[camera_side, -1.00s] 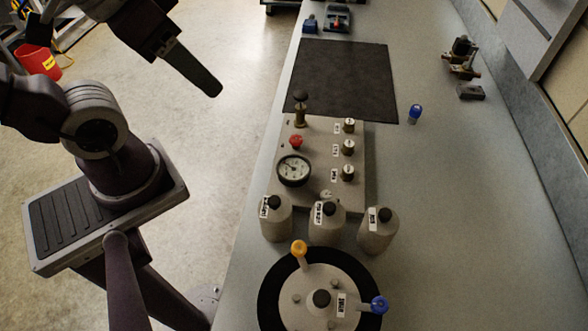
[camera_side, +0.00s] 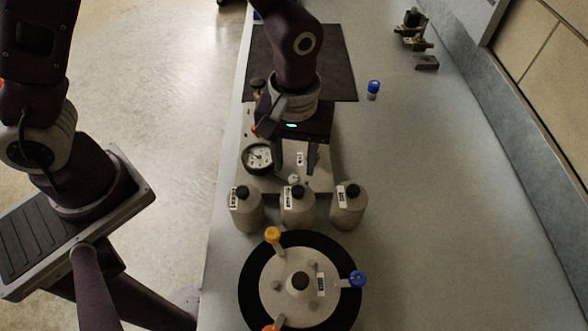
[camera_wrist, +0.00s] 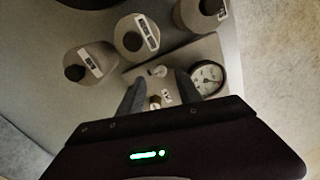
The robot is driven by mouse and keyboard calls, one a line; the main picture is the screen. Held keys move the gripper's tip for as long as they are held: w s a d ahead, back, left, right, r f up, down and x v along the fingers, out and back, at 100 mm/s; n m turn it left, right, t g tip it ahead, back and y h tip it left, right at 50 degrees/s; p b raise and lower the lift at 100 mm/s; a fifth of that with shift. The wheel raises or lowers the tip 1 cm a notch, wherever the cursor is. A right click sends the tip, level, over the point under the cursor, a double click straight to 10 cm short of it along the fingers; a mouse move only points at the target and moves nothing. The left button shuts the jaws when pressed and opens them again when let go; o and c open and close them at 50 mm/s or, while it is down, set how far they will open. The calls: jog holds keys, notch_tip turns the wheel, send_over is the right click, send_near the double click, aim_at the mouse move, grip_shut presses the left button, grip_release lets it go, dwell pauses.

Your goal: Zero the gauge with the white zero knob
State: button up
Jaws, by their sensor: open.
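The round gauge (camera_side: 257,158) with a white dial and black rim sits on the left of the grey panel (camera_side: 322,182). It also shows in the wrist view (camera_wrist: 206,78); its needle is too small to read well. A small white knob (camera_side: 294,179) is near the panel's edge by the bottles, and it shows between the fingertips in the wrist view (camera_wrist: 157,71). My gripper (camera_side: 296,168) is over the panel, pointing down, open and empty. Its fingers (camera_wrist: 160,84) appear on either side of the white knob's line of sight; I cannot tell the height gap.
Three grey bottles (camera_side: 298,207) with black caps stand close beside the panel. Past them is a round black-rimmed carousel (camera_side: 248,290) with orange and blue handles. A blue-capped vial (camera_side: 373,88) stands right of the dark mat (camera_side: 340,72).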

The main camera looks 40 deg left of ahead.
aim_at(295, 177)
notch_tip(295, 177, down, 4)
jog(key=shift+r, duration=0.1)
grip_shut()
jog(key=shift+m, duration=0.4)
jog(key=m, duration=0.5)
jog(key=shift+m, duration=0.4)
jog(key=m, duration=0.6)
jog(key=shift+m, duration=0.4)
